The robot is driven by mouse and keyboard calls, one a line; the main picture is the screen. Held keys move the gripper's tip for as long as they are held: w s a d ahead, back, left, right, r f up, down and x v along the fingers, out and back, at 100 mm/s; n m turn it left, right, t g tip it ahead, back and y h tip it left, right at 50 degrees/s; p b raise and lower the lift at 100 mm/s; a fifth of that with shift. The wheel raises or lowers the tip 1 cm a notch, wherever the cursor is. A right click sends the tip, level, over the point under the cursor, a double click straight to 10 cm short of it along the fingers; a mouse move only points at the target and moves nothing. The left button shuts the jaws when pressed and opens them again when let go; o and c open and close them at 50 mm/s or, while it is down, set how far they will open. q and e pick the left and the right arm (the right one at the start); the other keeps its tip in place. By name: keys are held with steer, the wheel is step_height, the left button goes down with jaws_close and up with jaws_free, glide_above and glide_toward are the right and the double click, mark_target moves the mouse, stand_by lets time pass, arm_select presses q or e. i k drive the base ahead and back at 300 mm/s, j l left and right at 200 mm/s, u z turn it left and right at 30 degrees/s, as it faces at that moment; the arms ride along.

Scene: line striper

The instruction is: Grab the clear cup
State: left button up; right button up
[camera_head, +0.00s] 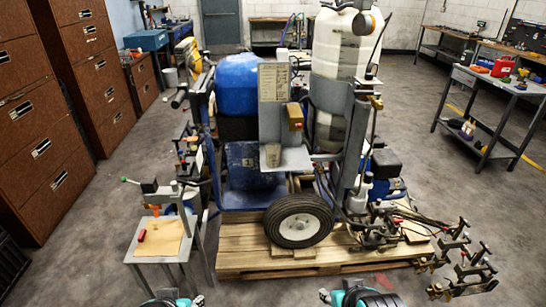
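A small pale, cup-like object (272,155) sits on the grey ledge at the front of the line striper, below an upright panel. It is too small to tell for certain that it is the clear cup. My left gripper (196,300) shows only in part at the bottom edge, left of the middle. My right gripper (326,296) shows only in part at the bottom edge, right of the middle. Both are well apart from the cup-like object, and their fingers are too cut off to read.
The line striper (238,85) with a wheel (298,220) stands on a wooden pallet (240,259). A small table (158,258) stands at its left. Metal fittings (462,262) jut out at the right. Brown drawer cabinets (40,130) line the left. Floor is open at the right.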

mark_target(272, 149)
steer(key=i+z, duration=0.25)
steer(key=i, duration=0.7)
